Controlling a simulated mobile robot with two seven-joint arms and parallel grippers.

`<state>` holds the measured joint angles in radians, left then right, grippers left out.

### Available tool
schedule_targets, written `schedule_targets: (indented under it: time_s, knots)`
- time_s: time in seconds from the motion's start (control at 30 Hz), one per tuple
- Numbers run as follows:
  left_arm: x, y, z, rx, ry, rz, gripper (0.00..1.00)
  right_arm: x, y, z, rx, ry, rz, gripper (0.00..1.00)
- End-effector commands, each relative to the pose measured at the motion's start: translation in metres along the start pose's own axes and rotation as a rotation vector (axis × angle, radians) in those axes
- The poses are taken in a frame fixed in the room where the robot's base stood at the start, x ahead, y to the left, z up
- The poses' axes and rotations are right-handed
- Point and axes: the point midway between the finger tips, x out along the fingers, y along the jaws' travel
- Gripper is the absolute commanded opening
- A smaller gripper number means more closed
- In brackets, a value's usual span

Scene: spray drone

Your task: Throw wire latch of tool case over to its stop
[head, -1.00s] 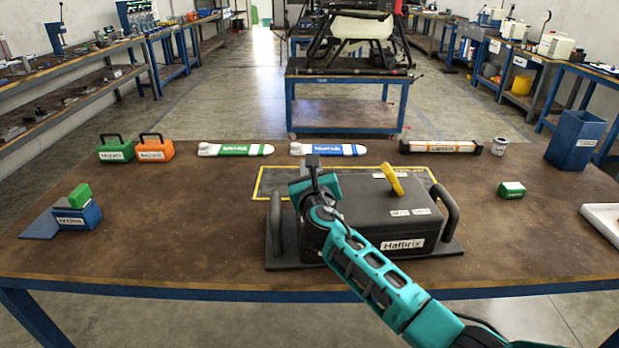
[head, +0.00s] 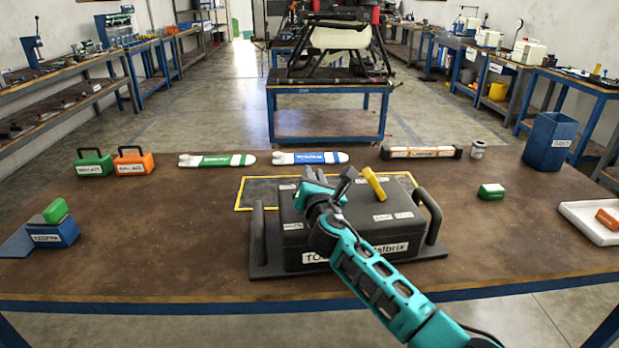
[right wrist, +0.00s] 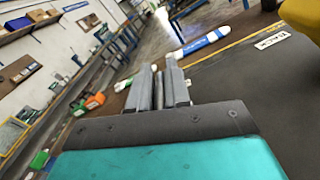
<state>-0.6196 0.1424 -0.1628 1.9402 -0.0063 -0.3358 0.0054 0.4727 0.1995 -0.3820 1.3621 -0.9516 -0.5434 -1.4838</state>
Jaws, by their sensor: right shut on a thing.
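The black tool case (head: 400,205) lies on a dark base plate between two upright black handles on the table. A yellow bar (head: 374,183) stands tilted on its lid and shows at the top right of the right wrist view (right wrist: 302,16). My right gripper (head: 347,180) is over the lid, left of the yellow bar and apart from it. Its fingers (right wrist: 164,82) are nearly together on something thin and grey, which I take to be the wire latch; most of it is hidden. My arm covers the case's front middle. My left gripper is not in view.
A yellow-outlined mat (head: 240,193) lies behind the case. Green and orange boxes, two labelled sticks and a long black-orange item line the back edge. A blue bin (head: 550,140) and white tray (head: 585,222) stand right. The table's left middle is clear.

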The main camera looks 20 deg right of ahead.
Motion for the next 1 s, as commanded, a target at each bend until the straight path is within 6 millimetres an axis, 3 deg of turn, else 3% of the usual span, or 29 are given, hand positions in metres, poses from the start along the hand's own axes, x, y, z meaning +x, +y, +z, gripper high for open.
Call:
schedule_targets:
  time_s: [0.1, 0.83, 0.87, 1.0]
  knots:
    - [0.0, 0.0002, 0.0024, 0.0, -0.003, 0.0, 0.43, -0.0004, -0.0078, -0.0045, 0.008, 0.006, -0.013, 0.0]
    - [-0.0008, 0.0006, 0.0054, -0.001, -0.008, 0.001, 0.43, -0.0016, -0.0089, -0.0092, 0.022, 0.014, -0.013, 0.0]
    - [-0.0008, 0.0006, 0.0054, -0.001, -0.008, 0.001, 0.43, -0.0016, -0.0089, -0.0093, 0.022, 0.014, -0.013, 0.2]
    - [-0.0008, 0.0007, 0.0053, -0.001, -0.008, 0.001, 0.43, -0.0015, -0.0081, -0.0087, 0.023, 0.013, -0.011, 0.33]
